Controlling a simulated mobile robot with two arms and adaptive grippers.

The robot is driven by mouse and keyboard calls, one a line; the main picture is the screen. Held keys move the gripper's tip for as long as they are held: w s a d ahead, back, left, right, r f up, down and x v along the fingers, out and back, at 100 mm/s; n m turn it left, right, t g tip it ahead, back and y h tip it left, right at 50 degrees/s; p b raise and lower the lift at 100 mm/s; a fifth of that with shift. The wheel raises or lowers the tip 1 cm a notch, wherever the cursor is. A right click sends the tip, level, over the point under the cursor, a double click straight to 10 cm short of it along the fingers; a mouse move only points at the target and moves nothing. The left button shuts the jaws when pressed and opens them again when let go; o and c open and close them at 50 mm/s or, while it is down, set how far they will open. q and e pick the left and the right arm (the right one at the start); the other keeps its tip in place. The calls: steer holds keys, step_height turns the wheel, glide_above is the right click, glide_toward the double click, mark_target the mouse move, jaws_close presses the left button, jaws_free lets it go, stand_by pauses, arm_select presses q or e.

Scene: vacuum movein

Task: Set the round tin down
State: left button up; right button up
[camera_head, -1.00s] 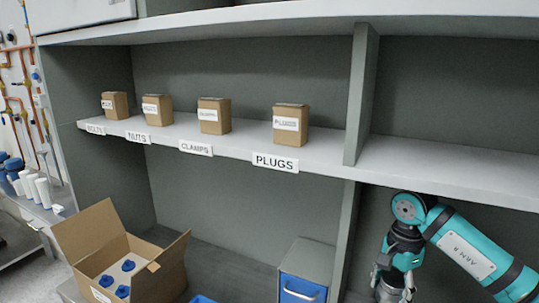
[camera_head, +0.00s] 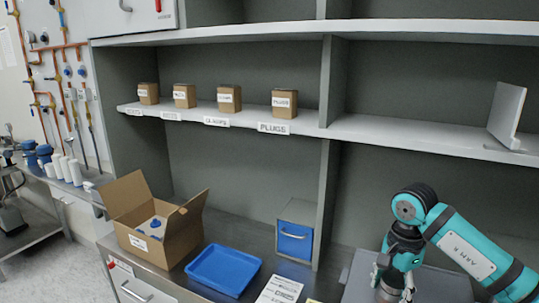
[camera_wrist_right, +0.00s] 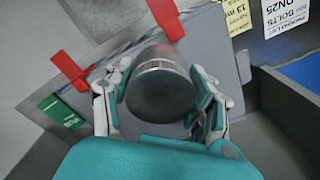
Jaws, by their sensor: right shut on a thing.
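The round tin (camera_wrist_right: 160,85) is a dark grey cylinder with a bright metal band near its far end. In the right wrist view it sits between the two fingers of my right gripper (camera_wrist_right: 160,100), which is shut on it. In the head view my right gripper (camera_head: 393,284) hangs at the lower right, above a grey surface (camera_head: 435,287) on the bench. Only a small part of the tin shows there, at the bottom edge. I cannot tell whether the tin touches anything below it. My left gripper is not in view.
The bench holds an open cardboard box (camera_head: 160,225), a blue tray (camera_head: 223,269), a blue-fronted drawer box (camera_head: 295,235) and a paper sheet (camera_head: 279,290). Small cartons (camera_head: 284,103) stand on the shelf above. Red straps (camera_wrist_right: 69,69) lie near the tin in the wrist view.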

mark_target(394, 301)
steer(key=shift+s+a+n, duration=0.15)
steer(key=shift+s+n, duration=0.1)
steer(key=shift+s, duration=0.4)
steer(key=shift+s+a+n, duration=0.1)
steer(key=shift+s+n, duration=0.15)
steer(key=shift+s, duration=0.35)
steer(key=shift+s+a+f+n, duration=0.15)
steer(key=shift+s+a+n, duration=0.1)
steer(key=shift+n, duration=0.15)
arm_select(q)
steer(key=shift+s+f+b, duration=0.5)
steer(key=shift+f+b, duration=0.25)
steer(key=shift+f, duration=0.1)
arm_select(e)
steer(key=s+a+f+n, duration=0.2)
steer(key=s+a+n, duration=0.1)
steer(key=s+n, duration=0.3)
steer(key=s+a+f+n, duration=0.3)
steer(key=s+n, duration=0.3)
steer(key=s, duration=0.2)
steer(key=shift+a, duration=0.25)
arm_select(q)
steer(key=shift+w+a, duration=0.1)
arm_select(e)
steer(key=shift+s+a+f, duration=0.1)
steer(key=shift+a, duration=0.05)
